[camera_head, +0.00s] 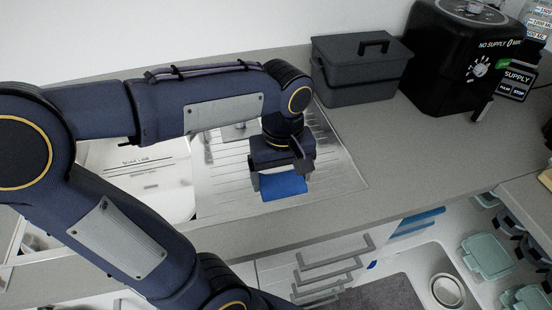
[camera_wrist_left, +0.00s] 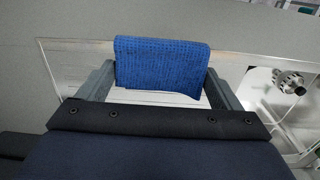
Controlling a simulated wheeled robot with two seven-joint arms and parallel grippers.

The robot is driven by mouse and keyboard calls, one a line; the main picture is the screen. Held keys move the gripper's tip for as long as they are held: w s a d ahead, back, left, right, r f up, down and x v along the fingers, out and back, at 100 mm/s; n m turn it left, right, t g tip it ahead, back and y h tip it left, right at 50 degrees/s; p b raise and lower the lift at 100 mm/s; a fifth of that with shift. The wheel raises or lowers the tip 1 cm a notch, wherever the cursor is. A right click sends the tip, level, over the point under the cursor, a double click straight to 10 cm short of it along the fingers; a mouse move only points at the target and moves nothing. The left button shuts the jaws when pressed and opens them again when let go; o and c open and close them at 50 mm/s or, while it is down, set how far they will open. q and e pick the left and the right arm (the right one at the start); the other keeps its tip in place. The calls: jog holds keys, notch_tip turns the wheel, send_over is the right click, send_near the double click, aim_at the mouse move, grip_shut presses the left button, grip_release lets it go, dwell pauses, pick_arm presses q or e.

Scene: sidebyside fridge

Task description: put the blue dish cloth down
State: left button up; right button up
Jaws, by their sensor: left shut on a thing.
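The blue dish cloth (camera_head: 283,186) is folded and hangs below my left gripper (camera_head: 282,178) in the head view. It is over the ribbed drainboard (camera_head: 232,190) of the sink, near the counter's front side. In the left wrist view the cloth (camera_wrist_left: 160,65) spans the space between the two grey fingers of my left gripper (camera_wrist_left: 158,84), which is shut on it. I cannot tell whether the cloth touches the drainboard. My right gripper is not in view.
A white sink basin (camera_head: 150,180) lies left of the drainboard. A dark grey lidded box (camera_head: 355,72) and a black machine (camera_head: 455,60) stand at the back right. Bare counter (camera_head: 420,160) lies to the right.

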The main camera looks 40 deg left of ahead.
pick_arm(q)
jog(key=w+a+f, duration=0.2)
jog(key=a, duration=0.1)
jog(key=w+a+f+p, duration=0.1)
jog(key=w+a+f, duration=0.5)
jog(key=shift+w+a+f+p, duration=0.1)
jog(key=shift+a+f+p, duration=0.15)
jog(key=shift+p, duration=0.15)
jog(key=shift+w+a+f, duration=0.25)
jog(key=shift+a+f, duration=0.05)
jog(key=shift+f, duration=0.25)
notch_tip(320, 180, down, 3)
jog(key=shift+w+a+f, duration=0.1)
jog(key=shift+f, duration=0.05)
jog(key=shift+f, duration=0.25)
jog(key=o, duration=0.9)
jog(key=shift+r, duration=0.15)
